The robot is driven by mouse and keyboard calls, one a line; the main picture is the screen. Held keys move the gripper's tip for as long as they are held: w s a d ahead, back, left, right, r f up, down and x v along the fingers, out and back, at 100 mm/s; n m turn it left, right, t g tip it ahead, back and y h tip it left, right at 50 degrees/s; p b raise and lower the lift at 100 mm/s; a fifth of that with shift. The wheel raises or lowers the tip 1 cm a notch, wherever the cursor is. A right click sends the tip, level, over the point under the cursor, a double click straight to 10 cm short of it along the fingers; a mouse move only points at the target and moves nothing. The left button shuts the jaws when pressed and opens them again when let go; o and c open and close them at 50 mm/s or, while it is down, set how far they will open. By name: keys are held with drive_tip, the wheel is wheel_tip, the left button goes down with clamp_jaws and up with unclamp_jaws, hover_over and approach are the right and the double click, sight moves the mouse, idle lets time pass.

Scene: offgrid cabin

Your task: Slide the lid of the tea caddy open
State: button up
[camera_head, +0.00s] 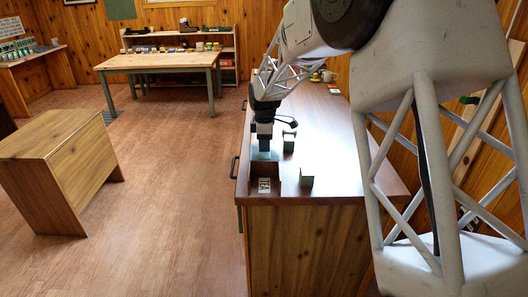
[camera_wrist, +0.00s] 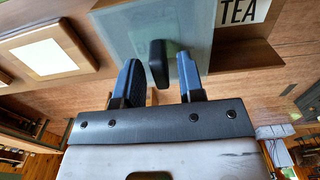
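The tea caddy (camera_head: 254,176) is a dark brown box near the front end of the counter, with a white TEA label (camera_head: 264,185). The label also shows in the wrist view (camera_wrist: 240,12). A pale blue-grey, see-through-looking lid (camera_wrist: 117,32) bears a dark knob (camera_wrist: 157,64). In the head view, my gripper (camera_head: 264,150) points down over the caddy's far part. In the wrist view, my gripper (camera_wrist: 158,66) is open, one blue finger on each side of the knob, with gaps showing. Whether the fingertips touch the lid cannot be told.
The counter (camera_head: 325,130) has a green block-like thing (camera_head: 306,180) just right of the caddy and another (camera_head: 288,142) behind it. Cups (camera_head: 328,76) stand at the far end. A wooden framed thing with a white panel (camera_wrist: 45,59) shows in the wrist view.

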clamp_jaws()
